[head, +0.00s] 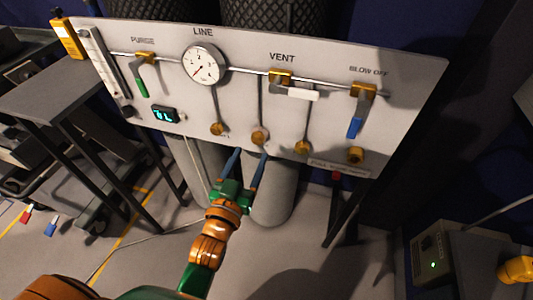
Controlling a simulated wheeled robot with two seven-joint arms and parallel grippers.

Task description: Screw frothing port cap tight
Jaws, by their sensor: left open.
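A white panel (235,95) carries a row of brass fittings along its lower edge: one under the gauge (217,129), a middle one (260,136), one under VENT (302,147) and one at the right (355,155). I cannot read which is the frothing port cap. My left gripper (248,157) is open, its two blue fingers pointing up at the panel's lower edge. The fingertips are just below the middle brass fitting and appear apart from it, with nothing between them. My right gripper is not in view.
The panel has a round gauge (204,64), a green-handled PURGE valve (142,80), a white VENT handle (302,94) and a blue BLOW OFF handle (354,127). Grey cylinders (272,200) stand behind. A dark table (55,92) is at left, a control box (436,258) at lower right.

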